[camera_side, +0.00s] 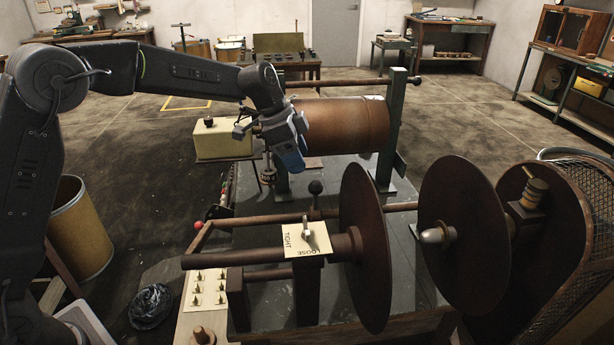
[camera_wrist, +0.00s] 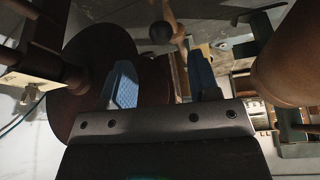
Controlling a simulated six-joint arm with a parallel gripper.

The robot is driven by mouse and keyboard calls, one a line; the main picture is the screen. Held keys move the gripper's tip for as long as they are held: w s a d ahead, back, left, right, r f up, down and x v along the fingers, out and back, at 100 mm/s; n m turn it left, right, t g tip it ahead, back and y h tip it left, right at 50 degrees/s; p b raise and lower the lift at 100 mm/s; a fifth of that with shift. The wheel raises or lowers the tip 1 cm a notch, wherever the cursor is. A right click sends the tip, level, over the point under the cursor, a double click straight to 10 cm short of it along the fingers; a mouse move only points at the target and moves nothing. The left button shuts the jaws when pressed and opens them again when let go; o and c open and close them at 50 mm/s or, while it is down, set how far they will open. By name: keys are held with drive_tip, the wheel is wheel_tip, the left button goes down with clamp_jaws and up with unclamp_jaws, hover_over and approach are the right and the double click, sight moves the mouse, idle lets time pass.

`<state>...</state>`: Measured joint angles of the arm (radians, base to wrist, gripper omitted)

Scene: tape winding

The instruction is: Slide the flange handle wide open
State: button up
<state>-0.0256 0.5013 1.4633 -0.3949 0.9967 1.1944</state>
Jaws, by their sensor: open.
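The flange handle (camera_side: 315,188), a dark ball on a short stem, stands beside the left brown flange disc (camera_side: 363,245). The right flange disc (camera_side: 463,235) stands apart from it, with a gap between them. In the wrist view the handle's dark ball (camera_wrist: 161,32) shows beyond my fingertips, roughly between them. My gripper (camera_side: 290,152), with blue fingers, hangs above and behind the handle in the side view, not touching it. In the wrist view my gripper (camera_wrist: 162,82) is open with nothing between its fingers. A flange disc (camera_wrist: 90,65) shows behind the left finger.
A cream TIGHT/LOOSE plate (camera_side: 305,239) with a small lever sits on the shaft left of the flange. A large brown roll (camera_side: 345,125) is close behind my gripper. A cream box (camera_side: 221,139) stands left of it. A switch panel (camera_side: 207,290) is at the front.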

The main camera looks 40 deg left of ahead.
drive_tip(key=v, duration=0.3)
drive_tip(key=shift+f, duration=0.1)
drive_tip(key=s+a+r+n+t+y, duration=0.1)
drive_tip(key=s+r+n, duration=0.2)
drive_tip(key=s, duration=0.6)
drive_tip(key=s+r+n+t+y, duration=0.1)
drive_tip(key=s+r+n, duration=0.2)
drive_tip(key=s, duration=0.6)
drive_tip(key=s+a+f+n, duration=0.1)
drive_tip(key=s+f+n, duration=0.1)
drive_tip(key=s, duration=0.5)
drive_tip(key=s+a+f+n+t+y, duration=0.1)
drive_tip(key=s+f+n, duration=0.1)
drive_tip(key=s, duration=0.5)
drive_tip(key=shift+n+y, duration=0.3)
drive_tip(key=shift+n, duration=0.3)
drive_tip(key=shift+f, duration=0.1)
drive_tip(key=shift+c, duration=0.4)
